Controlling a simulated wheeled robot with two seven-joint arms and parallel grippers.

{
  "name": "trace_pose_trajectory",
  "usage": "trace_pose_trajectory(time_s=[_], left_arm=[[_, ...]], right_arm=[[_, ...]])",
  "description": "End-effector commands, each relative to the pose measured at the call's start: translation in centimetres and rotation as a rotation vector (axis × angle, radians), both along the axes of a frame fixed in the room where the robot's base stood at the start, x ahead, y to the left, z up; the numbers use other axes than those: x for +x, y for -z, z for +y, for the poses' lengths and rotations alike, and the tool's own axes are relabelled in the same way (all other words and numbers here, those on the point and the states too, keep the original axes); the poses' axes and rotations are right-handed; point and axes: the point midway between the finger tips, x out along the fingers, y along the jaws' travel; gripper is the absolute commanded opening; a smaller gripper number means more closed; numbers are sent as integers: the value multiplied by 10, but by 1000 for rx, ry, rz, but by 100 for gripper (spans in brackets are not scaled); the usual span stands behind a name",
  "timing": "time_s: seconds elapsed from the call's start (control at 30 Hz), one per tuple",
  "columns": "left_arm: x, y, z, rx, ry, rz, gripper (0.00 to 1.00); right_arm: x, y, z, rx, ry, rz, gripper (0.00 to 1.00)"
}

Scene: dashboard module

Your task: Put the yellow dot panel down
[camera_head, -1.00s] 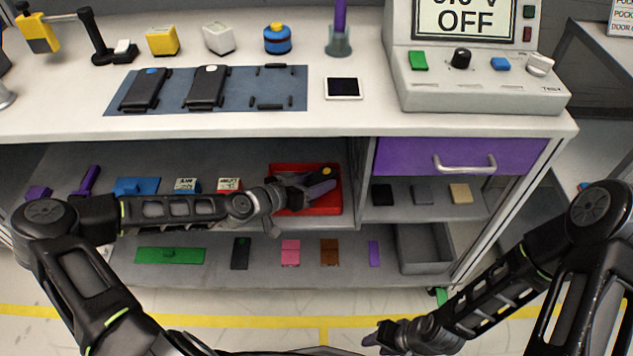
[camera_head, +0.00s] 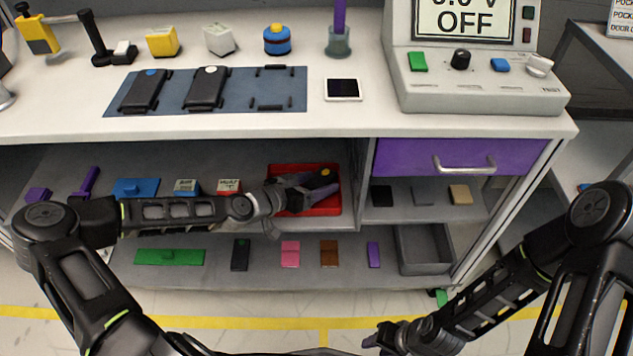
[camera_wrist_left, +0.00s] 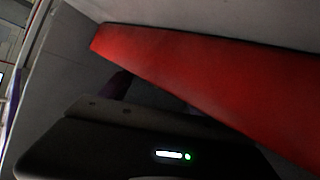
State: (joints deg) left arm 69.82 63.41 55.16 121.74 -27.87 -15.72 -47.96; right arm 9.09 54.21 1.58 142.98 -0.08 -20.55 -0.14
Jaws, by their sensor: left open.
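The dark yellow dot panel (camera_head: 323,174) is at the red tray (camera_head: 336,205) on the upper shelf, its yellow dot facing up. My left gripper (camera_head: 312,189) is open at the panel, its purple fingers low in the tray area. The fingers and wrist hide part of the panel, so I cannot tell whether they touch it. In the left wrist view, the tray's red wall (camera_wrist_left: 215,85) runs across, and a purple finger shows dimly. My right gripper (camera_head: 374,338) is low at the front, away from the shelves; its jaw opening is unclear.
Blue and red labelled boxes (camera_head: 228,186) stand left of the tray, near my left forearm. A cabinet divider (camera_head: 364,180) and purple drawer (camera_head: 455,157) are to the right. Above, the worktop holds a blue mat (camera_head: 240,90) with two black panels.

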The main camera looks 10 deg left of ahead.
Motion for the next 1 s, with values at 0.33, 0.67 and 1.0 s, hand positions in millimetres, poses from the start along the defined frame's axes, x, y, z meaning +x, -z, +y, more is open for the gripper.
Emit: trace_pose_trajectory(time_s=[0.33,0.67,1.0], left_arm=[[-39,-17,30,1,-5,5,74],[-60,-27,43,0,-2,2,74],[-60,-27,43,0,-1,1,74]], right_arm=[[0,-8,0,0,-1,0,36],[0,-11,0,0,-1,0,36],[0,-11,0,0,-1,0,36]])
